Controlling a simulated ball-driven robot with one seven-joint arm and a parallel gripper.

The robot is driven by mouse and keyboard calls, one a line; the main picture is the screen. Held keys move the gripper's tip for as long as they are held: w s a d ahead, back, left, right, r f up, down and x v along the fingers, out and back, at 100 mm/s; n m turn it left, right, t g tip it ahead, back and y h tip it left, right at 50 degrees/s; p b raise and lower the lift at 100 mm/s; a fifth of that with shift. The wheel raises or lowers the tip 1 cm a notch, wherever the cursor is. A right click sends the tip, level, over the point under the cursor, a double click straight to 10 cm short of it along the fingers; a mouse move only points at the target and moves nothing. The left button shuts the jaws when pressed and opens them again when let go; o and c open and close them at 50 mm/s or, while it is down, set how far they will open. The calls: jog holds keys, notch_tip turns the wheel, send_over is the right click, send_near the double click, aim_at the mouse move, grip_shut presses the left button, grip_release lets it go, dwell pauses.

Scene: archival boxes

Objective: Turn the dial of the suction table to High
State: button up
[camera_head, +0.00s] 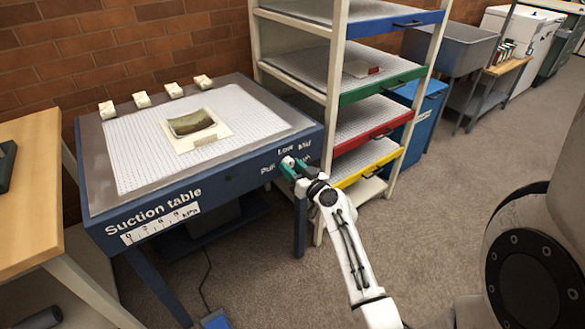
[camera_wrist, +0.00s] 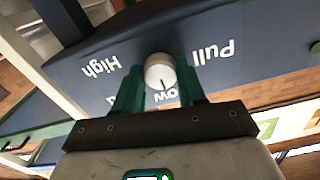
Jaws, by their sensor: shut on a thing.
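The suction table (camera_head: 150,200) is blue with a white perforated top and stands on the left in the head view. Its small round white dial (camera_head: 287,160) is on the front panel near the right corner. In the wrist view, the dial (camera_wrist: 158,68) has a dark pointer line directed down at the partly hidden "Low" label. The "High" label (camera_wrist: 100,66) is left of the dial and "Pull" is right of it, both upside down. My gripper (camera_head: 291,168) reaches the panel. Its green fingers (camera_wrist: 160,80) are shut on the dial, one on each side.
A cream rack (camera_head: 335,110) with coloured drawers stands close right of the table and my arm. A framed brown item (camera_head: 195,127) and several small white blocks lie on the table top. A wooden bench (camera_head: 30,190) is at left. Carpet is open at right.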

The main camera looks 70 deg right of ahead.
jog(key=c, duration=0.5)
jog(key=shift+o, duration=0.2)
jog(key=shift+m, duration=0.3)
jog(key=m, duration=1.1)
jog(key=shift+p, duration=0.4)
jog(key=m+p, duration=0.2)
jog(key=m, duration=0.4)
jog(key=shift+r, duration=0.1)
jog(key=m+p, duration=0.2)
jog(key=m, duration=0.4)
jog(key=shift+m, duration=0.3)
